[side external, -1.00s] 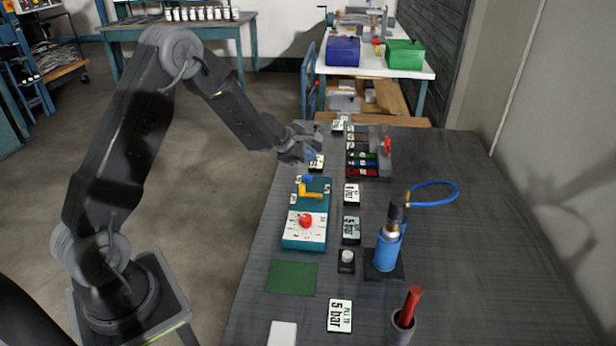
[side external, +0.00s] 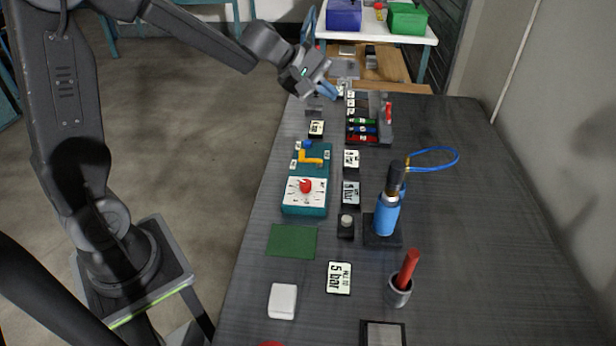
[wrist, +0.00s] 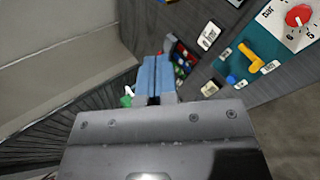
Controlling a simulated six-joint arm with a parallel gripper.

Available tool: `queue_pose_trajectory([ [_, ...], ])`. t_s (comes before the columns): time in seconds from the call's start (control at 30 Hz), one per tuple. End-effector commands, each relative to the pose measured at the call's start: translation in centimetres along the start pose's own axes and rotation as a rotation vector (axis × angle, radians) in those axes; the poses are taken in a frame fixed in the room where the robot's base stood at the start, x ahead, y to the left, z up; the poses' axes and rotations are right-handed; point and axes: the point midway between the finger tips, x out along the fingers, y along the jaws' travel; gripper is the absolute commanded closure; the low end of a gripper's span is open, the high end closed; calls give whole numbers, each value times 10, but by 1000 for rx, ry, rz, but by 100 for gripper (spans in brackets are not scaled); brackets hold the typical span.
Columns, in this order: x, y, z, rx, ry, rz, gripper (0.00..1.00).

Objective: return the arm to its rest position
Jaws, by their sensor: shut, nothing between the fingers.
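My gripper (side external: 328,91) is above the far left end of the dark bench in the side external view. Its blue fingers (wrist: 155,78) are shut with nothing between them, as the wrist view shows. My arm reaches over from the left, clear of the bench things. The gripper is just left of the rack (side external: 385,125) of coloured pieces; I cannot tell its exact height above the bench.
Nearer on the bench (side external: 480,250) are a teal box with a red knob (side external: 305,186), a yellow valve handle (side external: 312,160), a blue cylinder with a hose (side external: 387,215), a cup with a red handle (side external: 400,290) and several label cards. The right side is clear.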

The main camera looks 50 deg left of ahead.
Motion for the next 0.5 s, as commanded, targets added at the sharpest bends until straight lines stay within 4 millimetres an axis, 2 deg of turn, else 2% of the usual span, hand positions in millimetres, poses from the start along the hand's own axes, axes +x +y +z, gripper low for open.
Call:
queue_pose_trajectory([
  [0.03, -18, 2, 29, 124, -26, -16, 100],
  [0.2, -68, -24, 103, 515, -81, -121, 100],
  [0.33, -104, -61, 139, 799, -82, -223, 100],
  [0.4, -122, -83, 151, 940, -67, -283, 100],
  [0.5, -144, -112, 158, 1108, -34, -368, 100],
])
